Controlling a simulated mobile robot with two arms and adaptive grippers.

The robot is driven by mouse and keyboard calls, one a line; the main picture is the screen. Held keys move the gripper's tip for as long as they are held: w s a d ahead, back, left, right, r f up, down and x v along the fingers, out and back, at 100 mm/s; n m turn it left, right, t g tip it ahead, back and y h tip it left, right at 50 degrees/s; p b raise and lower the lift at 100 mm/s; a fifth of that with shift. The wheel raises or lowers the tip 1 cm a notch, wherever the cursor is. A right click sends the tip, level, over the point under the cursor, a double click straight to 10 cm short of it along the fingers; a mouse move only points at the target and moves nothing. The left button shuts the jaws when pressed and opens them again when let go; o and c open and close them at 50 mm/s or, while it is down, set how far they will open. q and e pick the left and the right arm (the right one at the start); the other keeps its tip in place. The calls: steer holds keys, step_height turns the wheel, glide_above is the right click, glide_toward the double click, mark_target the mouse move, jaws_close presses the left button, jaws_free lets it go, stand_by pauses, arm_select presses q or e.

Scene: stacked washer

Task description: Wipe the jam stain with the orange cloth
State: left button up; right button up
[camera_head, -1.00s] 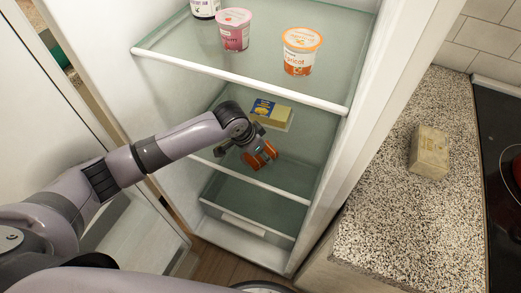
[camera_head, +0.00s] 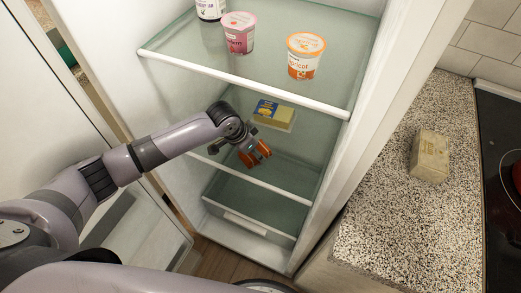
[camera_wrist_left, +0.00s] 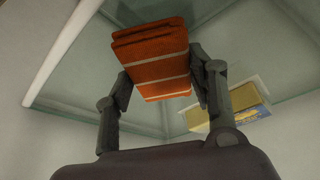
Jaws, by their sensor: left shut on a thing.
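My left gripper (camera_head: 251,152) reaches into the open fridge, at the lower glass shelf (camera_head: 290,178). It is shut on the orange cloth (camera_head: 262,148), a folded piece with pale stripes. In the left wrist view the cloth (camera_wrist_left: 152,60) sits between the two fingers of the gripper (camera_wrist_left: 158,82). I cannot tell from these frames whether the cloth touches the shelf. I see no jam stain in either current view; it may be hidden behind the gripper or cloth. My right gripper is not in view.
A butter pack (camera_head: 273,114) lies just behind the gripper; it also shows in the left wrist view (camera_wrist_left: 238,103). A pink cup (camera_head: 238,34), an orange-lidded apricot cup (camera_head: 305,56) and a jar (camera_head: 210,8) stand on the upper shelf (camera_head: 190,50). A beige block (camera_head: 430,156) sits on the counter (camera_head: 400,220).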

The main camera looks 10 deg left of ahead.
mark_target(264, 155)
arm_select(q)
steer(key=shift+w+a+f+p, duration=0.1)
steer(key=shift+w+a+p, duration=0.15)
steer(key=shift+a, duration=0.8)
steer(key=shift+w+a+f+p, duration=0.1)
steer(key=shift+w+a+p, duration=0.1)
steer(key=shift+a, duration=0.8)
steer(key=shift+s+p, duration=0.1)
steer(key=shift+p, duration=0.2)
steer(key=shift+s+d+p, duration=0.2)
steer(key=shift+d+p, duration=0.25)
steer(key=shift+d, duration=0.2)
steer(key=shift+s+d+p, duration=0.15)
steer(key=shift+d+p, duration=0.3)
steer(key=shift+d, duration=0.2)
steer(key=shift+s+d, duration=0.1)
steer(key=shift+d, duration=0.5)
steer(key=shift+s+d+r+p, duration=0.1)
steer(key=shift+s+d+p, duration=0.1)
steer(key=shift+d+p, duration=0.9)
steer(key=shift+d, duration=0.65)
steer(key=shift+r, duration=0.1)
step_height(264, 155, up, 6)
steer(key=p, duration=0.6)
steer(key=shift+p, duration=0.4)
